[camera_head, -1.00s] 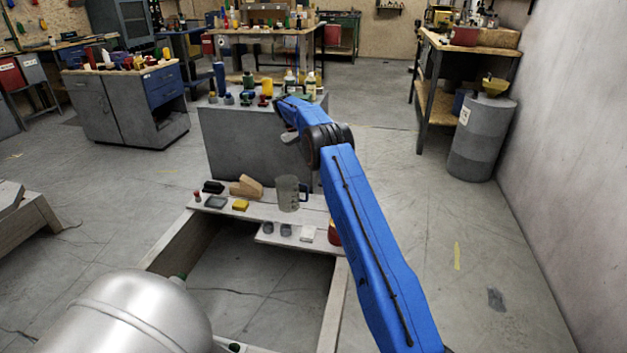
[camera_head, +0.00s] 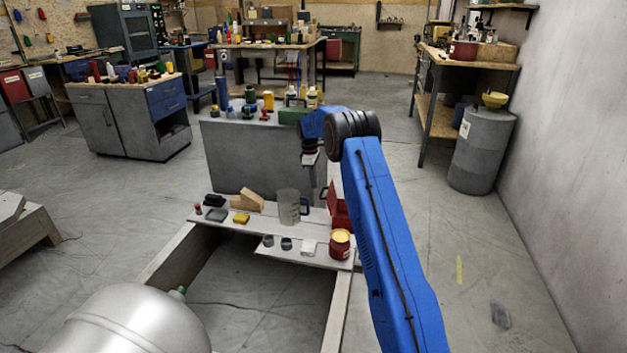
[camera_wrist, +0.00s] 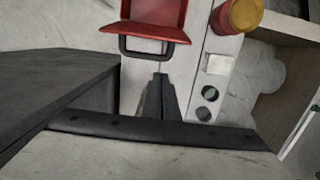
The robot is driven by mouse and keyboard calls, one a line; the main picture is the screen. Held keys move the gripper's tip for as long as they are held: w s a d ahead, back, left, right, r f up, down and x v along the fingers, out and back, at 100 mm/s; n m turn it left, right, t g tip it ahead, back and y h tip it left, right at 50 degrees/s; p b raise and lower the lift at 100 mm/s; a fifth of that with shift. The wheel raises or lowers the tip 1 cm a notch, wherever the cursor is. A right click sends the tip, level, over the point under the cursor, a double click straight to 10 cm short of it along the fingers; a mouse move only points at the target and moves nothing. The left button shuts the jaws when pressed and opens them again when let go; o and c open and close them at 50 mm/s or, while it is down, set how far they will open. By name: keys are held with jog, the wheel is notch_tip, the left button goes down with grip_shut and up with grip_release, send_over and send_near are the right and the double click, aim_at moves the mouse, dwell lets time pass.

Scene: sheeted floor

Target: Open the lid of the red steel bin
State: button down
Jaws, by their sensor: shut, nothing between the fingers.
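The red steel bin (camera_head: 343,214) stands at the right end of the pale board, behind a red tin. A red panel (camera_head: 332,197), which looks like its lid, stands raised at its left side. In the wrist view a red tray-like part (camera_wrist: 157,14) with a dark loop handle (camera_wrist: 145,48) shows at the top, cut off by the frame edge; I cannot tell whether it is lid or body. My gripper (camera_wrist: 160,80) is shut and empty, its tips just below that loop. In the head view my gripper (camera_head: 310,158) hangs above and behind the bin.
A red tin with a yellow top (camera_head: 340,243) stands close in front of the bin. A clear jug (camera_head: 288,207) stands to its left, beside a wooden block (camera_head: 246,201). A grey cabinet (camera_head: 255,155) stands behind.

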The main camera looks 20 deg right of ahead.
aim_at(327, 197)
notch_tip(327, 197, down, 6)
jog(key=shift+s+d, duration=0.15)
jog(key=shift+d, duration=0.1)
jog(key=shift+d, duration=0.1)
jog(key=shift+s+d+r+t+y, duration=0.3)
jog(key=shift+s+d+r+y, duration=0.25)
jog(key=shift+d+r, duration=0.15)
